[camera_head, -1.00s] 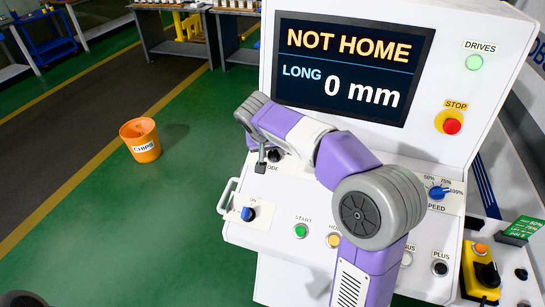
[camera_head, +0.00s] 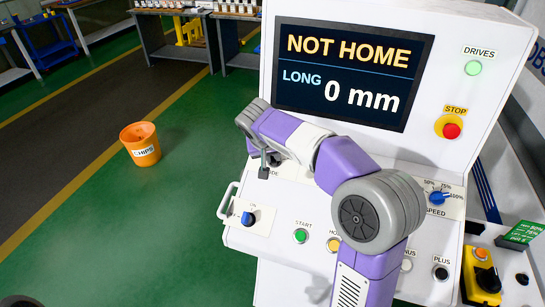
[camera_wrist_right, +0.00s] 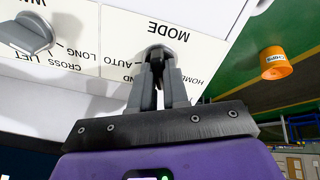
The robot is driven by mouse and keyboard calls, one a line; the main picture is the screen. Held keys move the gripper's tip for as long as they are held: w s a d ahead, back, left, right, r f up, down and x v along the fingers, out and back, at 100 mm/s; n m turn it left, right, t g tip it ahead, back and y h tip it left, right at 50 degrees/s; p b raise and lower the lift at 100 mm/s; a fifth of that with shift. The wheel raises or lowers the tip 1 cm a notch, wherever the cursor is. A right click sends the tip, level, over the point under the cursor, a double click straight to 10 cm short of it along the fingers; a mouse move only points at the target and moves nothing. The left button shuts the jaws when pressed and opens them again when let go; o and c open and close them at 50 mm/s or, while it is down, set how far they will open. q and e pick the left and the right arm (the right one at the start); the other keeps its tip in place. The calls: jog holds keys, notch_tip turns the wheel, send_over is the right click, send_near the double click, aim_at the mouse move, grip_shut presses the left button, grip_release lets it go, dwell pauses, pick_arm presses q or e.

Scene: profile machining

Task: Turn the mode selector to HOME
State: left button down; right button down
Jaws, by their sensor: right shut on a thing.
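The mode selector (camera_wrist_right: 160,52) is a dark grey knob under the upside-down MODE label in the right wrist view. My right gripper (camera_wrist_right: 158,75) is shut on it, with the fingers on either side. In the head view my right gripper (camera_head: 265,158) reaches down to the panel's upper left and hides most of the selector and its label. The position the selector points to cannot be made out. The screen (camera_head: 352,72) reads NOT HOME, LONG, 0 mm. My left gripper is not in view.
A second grey knob (camera_wrist_right: 28,34) sits beside the selector. The panel also has a blue ON switch (camera_head: 248,218), green START button (camera_head: 300,236), blue SPEED knob (camera_head: 437,197) and red STOP button (camera_head: 451,131). An orange chips bin (camera_head: 140,144) stands on the floor.

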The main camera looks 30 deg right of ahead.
jog(key=n+p, duration=0.1)
jog(key=n, duration=0.1)
jog(key=shift+r+n+p, duration=0.1)
jog(key=shift+n+p, duration=0.2)
jog(key=shift+n, duration=0.6)
jog(key=shift+n+p, duration=0.9)
jog(key=n+p, duration=0.1)
jog(key=n, duration=0.1)
jog(key=shift+n+p, duration=0.3)
jog(key=c, duration=1)
grip_release()
jog(key=p+v, duration=0.3)
jog(key=v, duration=0.3)
jog(key=shift+a+r, duration=0.2)
jog(key=shift+r, duration=0.15)
